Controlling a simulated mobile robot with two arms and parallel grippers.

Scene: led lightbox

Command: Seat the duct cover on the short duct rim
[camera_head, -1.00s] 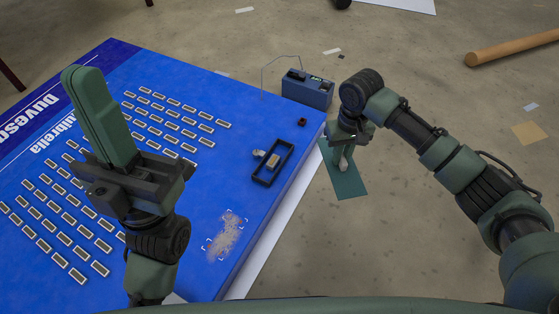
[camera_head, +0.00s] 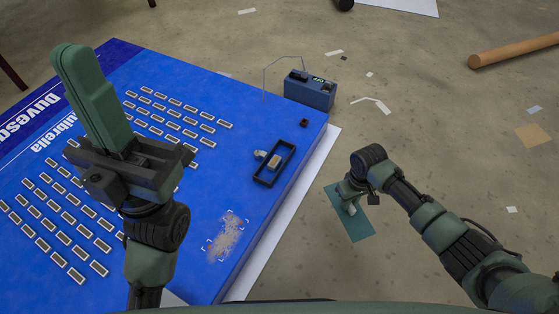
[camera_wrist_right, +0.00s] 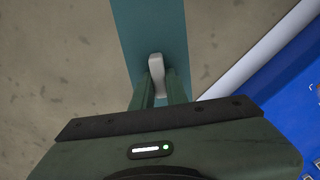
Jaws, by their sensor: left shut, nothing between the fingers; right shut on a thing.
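My right gripper (camera_head: 348,202) is shut on the pale grey handle (camera_wrist_right: 156,62) of a flat teal plate (camera_head: 357,226), which looks like the duct cover. In the right wrist view the handle sits between the two fingertips (camera_wrist_right: 159,88), with the teal plate (camera_wrist_right: 139,30) behind it. The plate is over the bare floor, right of the blue board; its height is unclear. My left gripper (camera_head: 78,58) is shut and empty, pointing up over the board's left part. A black rectangular frame (camera_head: 289,163) lies on the board; I cannot tell whether it is the duct rim.
The blue board (camera_head: 205,180) carries rows of small light modules (camera_head: 165,125). A blue box (camera_head: 310,92) with a display and cable stands beyond its far corner. A brown tube (camera_head: 510,50) and paper scraps lie on the floor. Floor right of the board is mostly clear.

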